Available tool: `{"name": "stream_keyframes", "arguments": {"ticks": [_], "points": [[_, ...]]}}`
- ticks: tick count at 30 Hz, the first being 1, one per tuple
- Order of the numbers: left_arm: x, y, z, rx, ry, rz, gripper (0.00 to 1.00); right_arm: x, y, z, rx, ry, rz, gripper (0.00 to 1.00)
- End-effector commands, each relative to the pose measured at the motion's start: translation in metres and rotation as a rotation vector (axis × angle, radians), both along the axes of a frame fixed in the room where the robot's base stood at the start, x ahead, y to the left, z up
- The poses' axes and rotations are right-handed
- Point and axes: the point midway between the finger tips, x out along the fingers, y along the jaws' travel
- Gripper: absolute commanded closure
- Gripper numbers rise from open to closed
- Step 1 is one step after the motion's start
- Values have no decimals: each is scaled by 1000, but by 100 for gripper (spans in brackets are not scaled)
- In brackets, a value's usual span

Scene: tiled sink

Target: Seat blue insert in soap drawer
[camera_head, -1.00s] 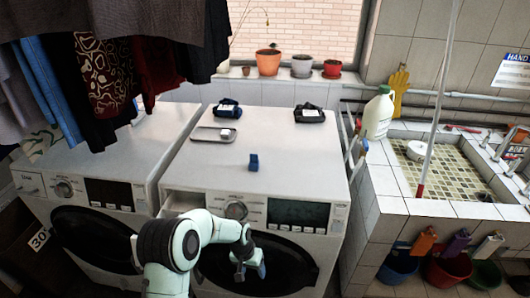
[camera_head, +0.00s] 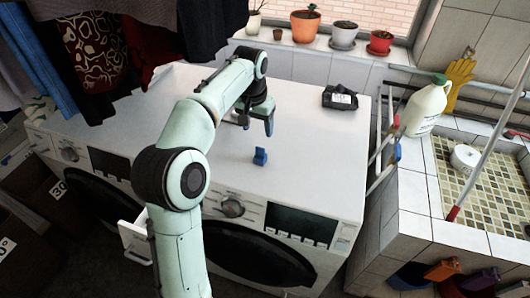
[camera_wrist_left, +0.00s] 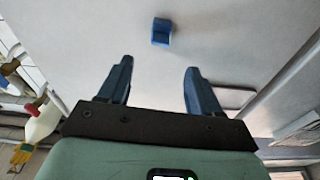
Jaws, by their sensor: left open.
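The blue insert (camera_head: 260,157) stands on top of the right washing machine, near its front edge. It also shows in the left wrist view (camera_wrist_left: 161,32), beyond my fingertips and roughly centred between them. My left gripper (camera_head: 257,122) is open and empty above the machine top, behind the insert and apart from it. Its two blue fingers are spread in the left wrist view (camera_wrist_left: 158,68). The soap drawer (camera_head: 133,238) is pulled out from the right machine's front, partly hidden by my left arm. My right gripper is not in view.
A dark packet (camera_head: 340,98) lies at the back right of the machine top. A grey tray (camera_wrist_left: 232,97) edges into the wrist view. Right of the machine are a white jug (camera_head: 425,106) and the tiled sink (camera_head: 415,190). The top around the insert is clear.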

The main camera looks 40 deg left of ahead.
Motion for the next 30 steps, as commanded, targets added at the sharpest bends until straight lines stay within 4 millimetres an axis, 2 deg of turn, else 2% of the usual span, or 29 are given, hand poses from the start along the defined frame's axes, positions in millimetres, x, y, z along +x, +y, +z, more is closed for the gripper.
{"name": "stream_keyframes", "arguments": {"ticks": [3, 7, 14, 21, 24, 30], "points": [[3, 1, -26, 0, 5, 1, 36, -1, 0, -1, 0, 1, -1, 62], [6, 2, -47, -1, 4, 0, 36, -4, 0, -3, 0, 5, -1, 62], [9, 2, -63, -2, 2, 1, 36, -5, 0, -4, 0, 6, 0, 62], [15, 4, -98, -2, 3, 1, 36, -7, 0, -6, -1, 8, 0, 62], [17, 4, -107, -1, 1, 1, 36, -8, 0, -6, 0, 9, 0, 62], [17, 4, -109, -1, -1, 1, 36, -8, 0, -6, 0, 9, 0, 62]]}}
